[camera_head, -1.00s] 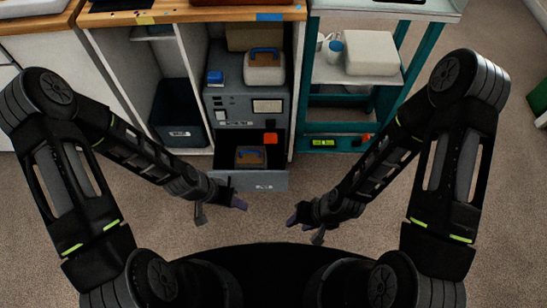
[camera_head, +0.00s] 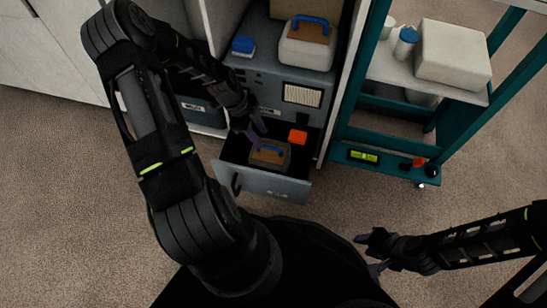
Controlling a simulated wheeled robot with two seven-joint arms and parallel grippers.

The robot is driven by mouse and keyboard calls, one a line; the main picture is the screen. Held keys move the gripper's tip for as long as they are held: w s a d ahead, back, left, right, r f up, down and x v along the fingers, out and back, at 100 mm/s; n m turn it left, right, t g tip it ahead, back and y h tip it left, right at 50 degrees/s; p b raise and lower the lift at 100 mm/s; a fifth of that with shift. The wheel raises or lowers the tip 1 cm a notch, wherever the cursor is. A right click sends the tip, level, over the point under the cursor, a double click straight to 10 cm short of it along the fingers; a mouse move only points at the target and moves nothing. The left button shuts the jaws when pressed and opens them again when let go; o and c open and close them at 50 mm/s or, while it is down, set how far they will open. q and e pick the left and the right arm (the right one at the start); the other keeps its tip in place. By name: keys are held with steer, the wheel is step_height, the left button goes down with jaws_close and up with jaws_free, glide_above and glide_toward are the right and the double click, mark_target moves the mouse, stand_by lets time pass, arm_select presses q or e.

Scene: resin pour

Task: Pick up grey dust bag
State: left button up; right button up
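The grey dust bag (camera_head: 284,158), with a brown top plate and a blue handle, sits in the open drawer (camera_head: 262,184) of the grey machine. My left gripper (camera_head: 254,131) is over the drawer, just behind and to the left of the bag's handle. Its purple fingers look apart, with nothing seen between them. My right gripper (camera_head: 369,253) is open and empty over the floor, right of and nearer than the drawer.
An orange block (camera_head: 298,136) is at the drawer's back right. A white container (camera_head: 307,47) with a blue handle and a blue box (camera_head: 243,45) stand on the machine. A teal cart (camera_head: 385,172) stands right. The floor between is clear.

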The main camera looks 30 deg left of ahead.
mark_target(269, 147)
arm_select(q)
steer(key=shift+b+x, duration=0.45)
steer(key=shift+x, duration=0.85)
steer(key=shift+d, duration=0.1)
steer(key=b+x, duration=0.2)
steer(key=x, duration=0.2)
steer(key=shift+d+f, duration=0.1)
steer(key=shift+f, duration=0.05)
steer(key=shift+w+d+f+b, duration=0.15)
steer(key=shift+f+b, duration=0.2)
steer(key=shift+f, duration=0.05)
steer(key=shift+c, duration=0.2)
jaws_close()
steer(key=shift+r, duration=0.1)
